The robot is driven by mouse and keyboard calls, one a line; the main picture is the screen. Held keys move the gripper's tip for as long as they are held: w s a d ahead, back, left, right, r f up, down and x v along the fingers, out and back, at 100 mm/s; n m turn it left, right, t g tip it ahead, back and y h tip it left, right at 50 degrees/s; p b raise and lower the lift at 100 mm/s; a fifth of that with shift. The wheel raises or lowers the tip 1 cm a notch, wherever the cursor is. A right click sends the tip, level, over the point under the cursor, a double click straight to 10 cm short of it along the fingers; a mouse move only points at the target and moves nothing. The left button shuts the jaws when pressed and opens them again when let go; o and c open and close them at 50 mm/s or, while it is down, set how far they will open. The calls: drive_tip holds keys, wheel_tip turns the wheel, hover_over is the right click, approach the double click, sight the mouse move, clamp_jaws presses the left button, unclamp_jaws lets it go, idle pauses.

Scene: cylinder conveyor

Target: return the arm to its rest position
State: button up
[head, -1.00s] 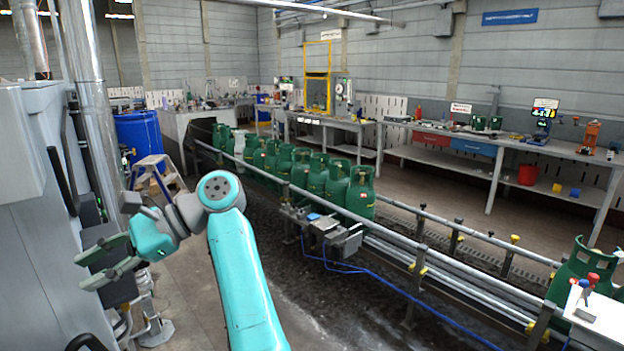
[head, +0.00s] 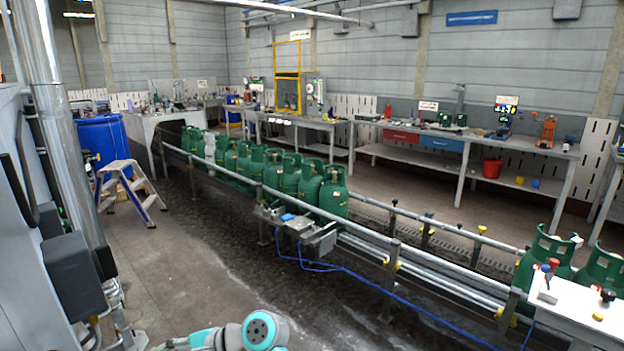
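My arm shows only as a teal and grey joint (head: 262,331) at the bottom edge, left of centre. The rest of the arm is below the picture. My gripper cannot be made out; no fingers show in the head view. Nothing touches the visible part of the arm, and bare floor surrounds it.
A conveyor (head: 395,255) with green gas cylinders (head: 333,196) runs from back left to front right. A white table (head: 590,312) stands at the lower right. A stepladder (head: 128,190) and a blue barrel (head: 103,140) are at the left. Floor (head: 175,265) before the conveyor is clear.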

drive_tip(key=s+d+f+m+t+h, duration=0.2)
drive_tip(key=d+f+t, duration=0.5)
drive_tip(key=d+f, duration=1.05)
drive_tip(key=s+d+f+n+t+h, duration=0.1)
drive_tip(key=s+d+f+t+h, duration=0.1)
drive_tip(key=s+d+f, duration=0.4)
drive_tip(key=s+d+f+t+h, duration=0.2)
drive_tip(key=s+d+f, duration=0.25)
drive_tip(key=d, duration=0.45)
drive_tip(key=s+d+r+n+t+h, duration=0.2)
drive_tip(key=s+d+r+h, duration=0.1)
drive_tip(key=s+d, duration=0.45)
drive_tip(key=s+d+r+n+t+h, duration=0.1)
drive_tip(key=s+d+r+n+h, duration=0.1)
drive_tip(key=s+d, duration=0.55)
drive_tip(key=s+d+r+n+t+h, duration=0.2)
drive_tip(key=s+d+r+n, duration=0.1)
drive_tip(key=s+r, duration=1)
drive_tip(key=shift+s+r+n+h, duration=0.4)
drive_tip(key=shift+r+n, duration=0.3)
drive_tip(key=shift+n, duration=0.2)
